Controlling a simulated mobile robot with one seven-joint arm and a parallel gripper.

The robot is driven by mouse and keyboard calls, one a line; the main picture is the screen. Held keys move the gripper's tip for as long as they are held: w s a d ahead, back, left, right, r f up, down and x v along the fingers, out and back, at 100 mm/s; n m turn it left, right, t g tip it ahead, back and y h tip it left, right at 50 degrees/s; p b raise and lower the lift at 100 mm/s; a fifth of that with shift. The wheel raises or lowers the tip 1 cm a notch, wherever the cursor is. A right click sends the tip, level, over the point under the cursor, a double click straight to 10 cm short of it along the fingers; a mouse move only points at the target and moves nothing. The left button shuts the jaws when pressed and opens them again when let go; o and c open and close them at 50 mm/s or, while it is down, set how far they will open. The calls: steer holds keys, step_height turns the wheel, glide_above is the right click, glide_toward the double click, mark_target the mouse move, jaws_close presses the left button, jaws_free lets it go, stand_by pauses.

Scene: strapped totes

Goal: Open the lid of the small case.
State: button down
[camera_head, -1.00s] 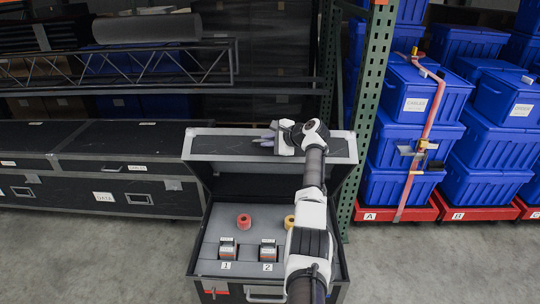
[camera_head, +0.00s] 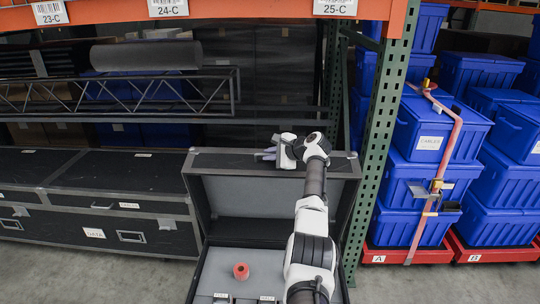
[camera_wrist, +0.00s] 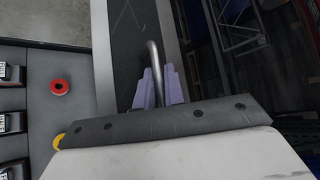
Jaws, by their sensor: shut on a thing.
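The small case (camera_head: 205,275) stands at the bottom middle of the head view, its grey insert partly cut off by the frame. Its lid (camera_head: 240,200) is raised, with the grey lining facing me. My gripper (camera_head: 270,155) is at the lid's top edge. In the wrist view my purple fingers (camera_wrist: 158,80) are closed around a bent metal handle (camera_wrist: 153,50) on the lid's dark outer panel (camera_wrist: 125,35). A red roll (camera_head: 240,270) lies in the case and shows in the wrist view (camera_wrist: 60,87).
Long black cases (camera_head: 130,180) lie at the left. A green rack post (camera_head: 385,130) stands right of the lid. Strapped blue totes (camera_head: 425,135) sit on red dollies (camera_head: 410,256) further right. A truss (camera_head: 130,95) lies on the shelf behind.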

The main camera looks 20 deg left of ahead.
steer(key=shift+f, duration=0.15)
steer(key=c, duration=1.5)
jaws_free()
steer(key=shift+d, duration=0.15)
steer(key=b+v, duration=0.3)
steer(key=v, duration=1)
steer(key=shift+d+r+b, duration=0.25)
steer(key=shift+r+b, duration=0.05)
steer(key=shift+r, duration=0.05)
